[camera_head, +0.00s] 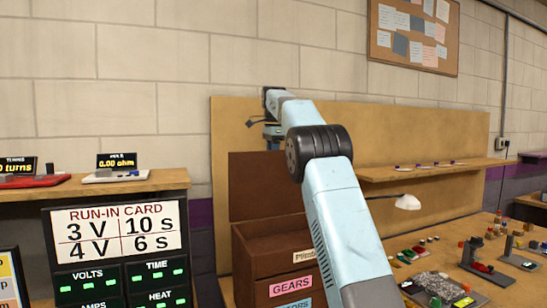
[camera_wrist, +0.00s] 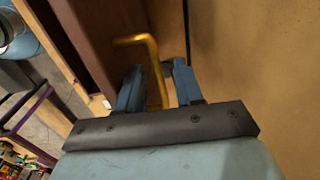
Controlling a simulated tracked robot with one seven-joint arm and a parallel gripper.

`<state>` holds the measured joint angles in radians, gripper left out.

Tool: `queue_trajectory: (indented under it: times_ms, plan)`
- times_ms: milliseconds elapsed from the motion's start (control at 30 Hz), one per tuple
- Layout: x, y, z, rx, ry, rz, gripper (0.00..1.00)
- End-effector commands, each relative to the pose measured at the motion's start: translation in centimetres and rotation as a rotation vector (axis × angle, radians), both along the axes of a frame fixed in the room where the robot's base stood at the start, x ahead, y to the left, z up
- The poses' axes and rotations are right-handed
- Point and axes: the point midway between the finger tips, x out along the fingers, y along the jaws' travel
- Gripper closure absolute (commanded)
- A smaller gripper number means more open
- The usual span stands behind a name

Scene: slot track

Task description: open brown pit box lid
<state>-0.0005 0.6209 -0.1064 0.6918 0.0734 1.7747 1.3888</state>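The brown pit box (camera_head: 262,262) stands on the bench in the head view, with labelled drawers on its front. Its brown lid (camera_head: 262,190) stands upright at the back of the box, raised from the top. In the wrist view the brown lid (camera_wrist: 72,35) is at upper left, with a bent yellow handle (camera_wrist: 138,40). My gripper (camera_wrist: 157,75) has its two blue fingers apart, with the handle's bar between them and a gap beside it. In the head view my gripper (camera_head: 272,135) is by the lid's upper edge, partly hidden by my arm.
A tan back panel (camera_head: 440,120) rises close behind the lid, with a shelf (camera_head: 430,171) at right. A run-in card board (camera_head: 115,232) and meters stand at left.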

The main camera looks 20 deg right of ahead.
Motion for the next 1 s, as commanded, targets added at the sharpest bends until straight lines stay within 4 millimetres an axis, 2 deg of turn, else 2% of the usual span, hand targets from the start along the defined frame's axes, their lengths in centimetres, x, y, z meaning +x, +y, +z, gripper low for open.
queue_trajectory:
  times_ms: [167, 567, 1000]
  plan:
    - [0.1, 0.0, 0.3, 0.000, -0.001, 0.001, 0.64]
    - [0.2, 0.0, 2.8, -0.001, 0.000, 0.000, 0.64]
    - [-4.5, 0.1, 8.5, -0.001, -0.002, -0.001, 0.64]
